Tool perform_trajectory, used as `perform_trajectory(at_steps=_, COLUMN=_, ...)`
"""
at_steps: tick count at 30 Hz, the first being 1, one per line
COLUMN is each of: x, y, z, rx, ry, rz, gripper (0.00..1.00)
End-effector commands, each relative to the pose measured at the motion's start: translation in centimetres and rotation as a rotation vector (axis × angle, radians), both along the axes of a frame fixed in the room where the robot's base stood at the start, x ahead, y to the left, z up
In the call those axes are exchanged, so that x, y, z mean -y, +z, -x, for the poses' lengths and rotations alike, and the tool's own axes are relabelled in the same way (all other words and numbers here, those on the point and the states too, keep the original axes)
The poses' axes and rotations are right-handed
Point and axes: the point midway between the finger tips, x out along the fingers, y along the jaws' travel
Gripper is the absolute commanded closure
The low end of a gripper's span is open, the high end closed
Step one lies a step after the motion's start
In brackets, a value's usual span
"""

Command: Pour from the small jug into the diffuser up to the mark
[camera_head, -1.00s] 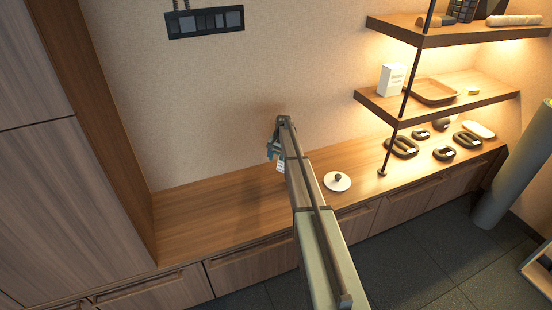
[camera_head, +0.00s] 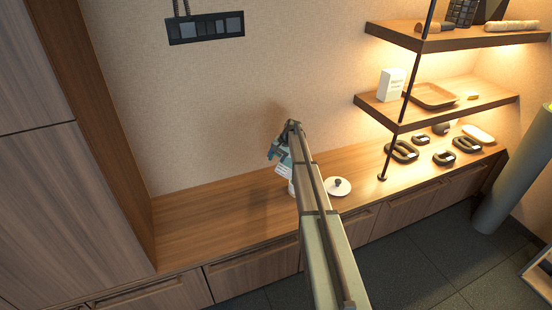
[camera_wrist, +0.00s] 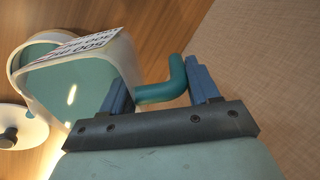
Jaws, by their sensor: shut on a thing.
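My gripper (camera_wrist: 160,88) is shut on the teal handle (camera_wrist: 172,84) of the small jug (camera_wrist: 110,78). The jug is pale with a teal inside and a printed label with numbers. Its body lies left of my fingers in the wrist view. A round, pale-rimmed vessel (camera_wrist: 22,48), which looks like the diffuser, shows partly behind the jug; its mark and level are hidden. In the head view my gripper (camera_head: 278,150) is above the counter, with white and teal parts below it that I cannot tell apart. I cannot see any stream.
A white lid with a dark knob (camera_head: 338,187) lies on the wooden counter (camera_head: 215,220), right of my arm. Black rounded items (camera_head: 402,151) and a pale oval (camera_head: 478,133) lie farther right. Shelves with a thin post (camera_head: 394,140) stand over that side. The left counter is clear.

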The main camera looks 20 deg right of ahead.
Motion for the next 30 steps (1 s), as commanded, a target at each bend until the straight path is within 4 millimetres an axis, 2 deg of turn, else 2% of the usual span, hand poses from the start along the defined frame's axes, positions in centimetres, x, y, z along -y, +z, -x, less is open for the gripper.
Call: perform_trajectory(at_steps=30, x=0.09, y=0.61, z=0.1, rx=0.04, ry=0.0, rz=-0.038, gripper=1.0)
